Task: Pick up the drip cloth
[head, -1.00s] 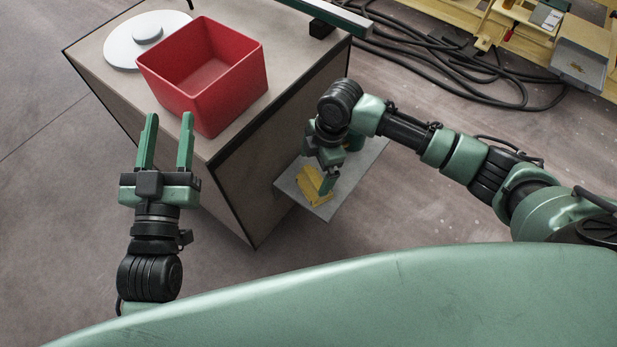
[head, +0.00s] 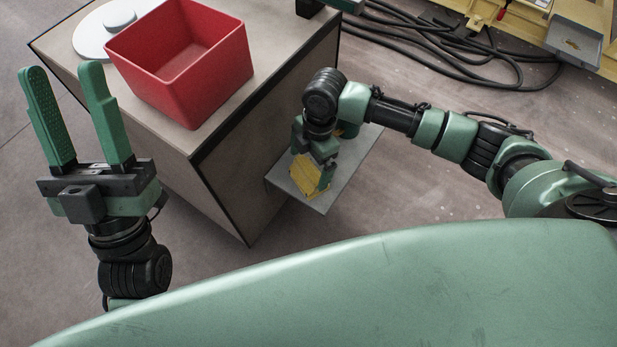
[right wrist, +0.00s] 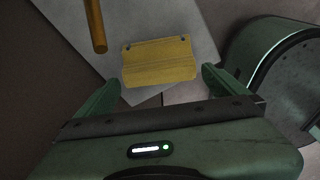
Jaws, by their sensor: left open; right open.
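The drip cloth (head: 305,179), a folded yellow piece, lies on a grey shelf plate (head: 357,152) at the side of the cabinet. In the right wrist view the cloth (right wrist: 158,66) lies ahead, between the lines of my two fingers, with two small dark spots along its far edge. My right gripper (head: 312,176) is open over the cloth and partly hides it in the head view. In the right wrist view its fingers (right wrist: 160,84) stand apart with nothing held. My left gripper (head: 62,70) is open and empty, left of the cabinet.
A red open bin (head: 180,65) and a white round lidded item (head: 92,38) stand on the cabinet top (head: 190,138). An orange-brown rod (right wrist: 95,25) shows near the shelf plate. Black cables (head: 450,50) lie on the floor behind.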

